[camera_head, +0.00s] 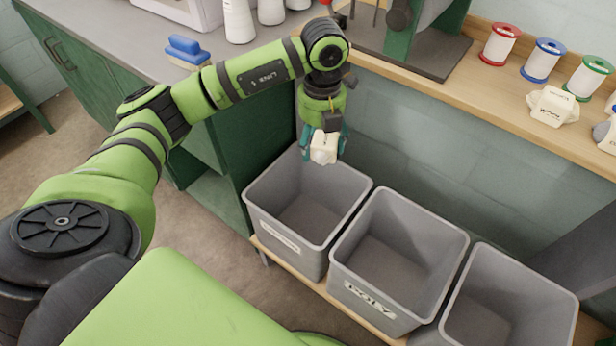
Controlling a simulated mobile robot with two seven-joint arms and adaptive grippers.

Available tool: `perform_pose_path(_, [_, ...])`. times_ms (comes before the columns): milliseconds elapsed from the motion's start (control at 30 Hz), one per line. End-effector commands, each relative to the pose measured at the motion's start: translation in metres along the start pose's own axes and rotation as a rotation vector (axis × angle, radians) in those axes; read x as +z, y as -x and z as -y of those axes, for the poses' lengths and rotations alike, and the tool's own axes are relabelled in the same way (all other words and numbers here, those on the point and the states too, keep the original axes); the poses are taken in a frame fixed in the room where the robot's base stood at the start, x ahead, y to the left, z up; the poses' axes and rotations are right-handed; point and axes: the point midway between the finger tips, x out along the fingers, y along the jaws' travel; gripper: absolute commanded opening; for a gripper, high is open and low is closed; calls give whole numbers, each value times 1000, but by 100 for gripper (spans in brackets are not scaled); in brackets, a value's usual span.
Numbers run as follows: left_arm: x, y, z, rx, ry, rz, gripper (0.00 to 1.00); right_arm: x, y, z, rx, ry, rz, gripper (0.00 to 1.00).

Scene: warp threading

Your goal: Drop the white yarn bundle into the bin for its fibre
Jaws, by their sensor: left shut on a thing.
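My left gripper (322,150) points down and is shut on a white yarn bundle (324,148). It holds the bundle above the back part of the left grey bin (310,261), near the rim height in the picture. Any label on the bundle is not readable. The left bin has a pale label too small to read. The middle grey bin (345,273) carries a label reading POLY. The right grey bin (515,290) is cut by the lower edge and shows no label. The visible insides of the left and middle bins look empty. My right gripper is not in view.
The bins stand in a row on a low wooden board (275,252). A wooden shelf (465,90) behind holds a white bundle (552,105), another at the right edge, and red, blue and green spools. A green cabinet (215,150) stands left of the bins.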

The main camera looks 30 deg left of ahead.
Motion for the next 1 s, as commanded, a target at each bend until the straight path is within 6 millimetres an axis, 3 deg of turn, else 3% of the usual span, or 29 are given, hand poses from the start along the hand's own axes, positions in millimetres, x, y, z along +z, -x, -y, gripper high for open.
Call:
perform_pose_path(33, [3, -16, -5, 1, 154, -5, 46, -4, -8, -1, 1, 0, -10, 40])
perform_pose_path(300, [17, -66, -30, 1, 969, -2, 46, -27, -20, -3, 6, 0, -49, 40])
perform_pose_path(500, [22, -88, -44, 0, 1358, -1, 46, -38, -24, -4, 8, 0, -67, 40])
perform_pose_path(700, [23, -97, -48, -1, 1492, 0, 46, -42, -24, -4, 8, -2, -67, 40])
perform_pose_path(1000, [23, -121, -48, -1, 1495, 0, 46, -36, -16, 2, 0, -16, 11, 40])
